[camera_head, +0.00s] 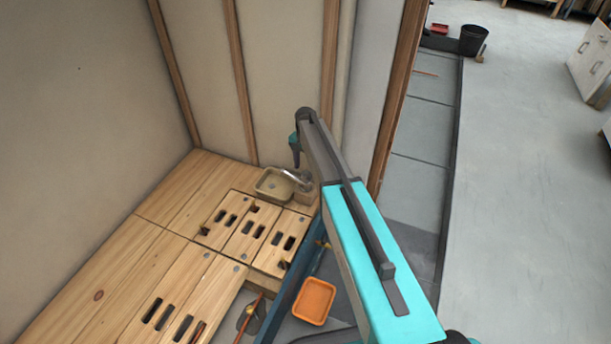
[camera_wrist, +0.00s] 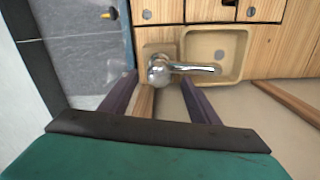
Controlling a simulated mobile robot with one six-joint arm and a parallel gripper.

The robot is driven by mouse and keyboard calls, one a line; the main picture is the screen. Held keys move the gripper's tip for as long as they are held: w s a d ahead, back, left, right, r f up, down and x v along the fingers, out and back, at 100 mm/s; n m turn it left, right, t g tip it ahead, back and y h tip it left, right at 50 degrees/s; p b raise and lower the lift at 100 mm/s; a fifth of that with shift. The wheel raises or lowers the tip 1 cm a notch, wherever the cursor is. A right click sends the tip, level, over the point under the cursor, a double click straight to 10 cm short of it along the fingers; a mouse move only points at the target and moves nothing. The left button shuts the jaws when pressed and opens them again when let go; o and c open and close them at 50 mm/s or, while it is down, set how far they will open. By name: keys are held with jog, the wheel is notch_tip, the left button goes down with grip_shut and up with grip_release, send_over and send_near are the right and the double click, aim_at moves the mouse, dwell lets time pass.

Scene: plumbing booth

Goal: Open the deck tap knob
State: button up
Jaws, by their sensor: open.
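The chrome deck tap shows in the wrist view, with its round knob (camera_wrist: 157,71) at left and its spout (camera_wrist: 196,69) reaching right over a beige basin (camera_wrist: 213,44). In the head view the spout (camera_head: 291,176) and the basin (camera_head: 266,185) are at the back corner of the wooden deck; my arm partly covers the tap. My gripper (camera_wrist: 158,79) is open and empty. Its two dark fingers lie left and right of the knob in the wrist view, and the gap to the knob in depth cannot be told. The gripper (camera_head: 296,160) hangs just above the tap in the head view.
Wooden deck panels (camera_head: 170,235) with dark slots stand left of the tap. Walls with wooden studs (camera_head: 242,80) close off the back and left. An orange tray (camera_head: 314,300) lies low beside a blue beam (camera_head: 290,300). Grey floor (camera_head: 510,150) is open at right.

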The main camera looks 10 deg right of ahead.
aim_at(306, 173)
jog(key=shift+f, duration=2.3)
jog(key=c, duration=1.1)
jog(key=shift+o, duration=0.2)
